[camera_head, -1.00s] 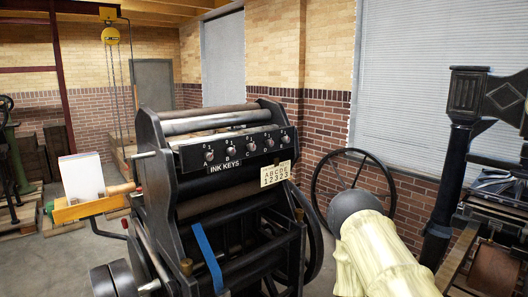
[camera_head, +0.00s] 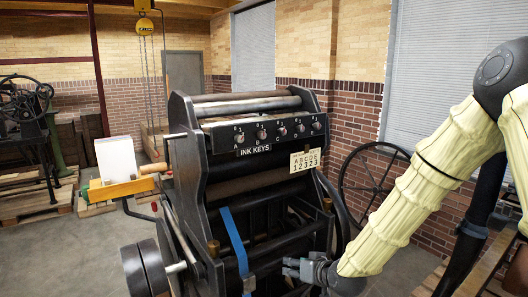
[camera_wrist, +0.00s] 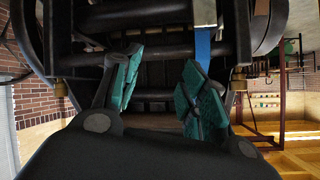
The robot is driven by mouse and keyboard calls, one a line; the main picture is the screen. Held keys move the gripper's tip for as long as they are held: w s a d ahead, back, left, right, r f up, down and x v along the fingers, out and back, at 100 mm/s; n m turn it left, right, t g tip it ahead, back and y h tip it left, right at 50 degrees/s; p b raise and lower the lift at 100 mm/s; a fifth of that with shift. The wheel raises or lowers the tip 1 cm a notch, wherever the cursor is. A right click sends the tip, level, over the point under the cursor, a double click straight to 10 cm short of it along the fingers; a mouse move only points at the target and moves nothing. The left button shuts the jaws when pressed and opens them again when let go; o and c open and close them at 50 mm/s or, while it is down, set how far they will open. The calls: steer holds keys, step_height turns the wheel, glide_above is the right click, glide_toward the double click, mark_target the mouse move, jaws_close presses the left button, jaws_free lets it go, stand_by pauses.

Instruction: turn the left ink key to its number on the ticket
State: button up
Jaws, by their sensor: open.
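The left ink key, A (camera_head: 239,138), is a small round knob at the left end of a row of several knobs on the black INK KEYS rail (camera_head: 218,143). Its pointer direction is too small to tell. My gripper (camera_head: 287,266) is low in front of the press, well below and right of the key. The wrist view shows its teal-padded fingers (camera_wrist: 163,90) apart and empty; no ink key shows there.
The black press (camera_head: 193,190) has side frames, rollers and a blue strap (camera_head: 234,240), which also shows in the wrist view (camera_wrist: 202,48). A spoked wheel (camera_head: 372,185) stands at its right, discs (camera_head: 140,270) at lower left. A yellow tray (camera_head: 118,190) juts out left.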

steer(key=w+a+r+n+t+y, duration=0.1)
steer(key=w+r, duration=0.2)
steer(key=r, duration=0.5)
steer(key=w+a+r+t+y, duration=0.1)
steer(key=w+r+t, duration=0.15)
steer(key=r, duration=0.55)
steer(key=n+t+y+b, duration=0.1)
steer(key=n+t+y, duration=0.1)
glide_toward(264, 135)
steer(key=shift+g, duration=0.25)
steer(key=p+x, duration=0.3)
steer(key=x, duration=0.6)
steer(key=shift+w+a+r, duration=0.15)
jaws_close()
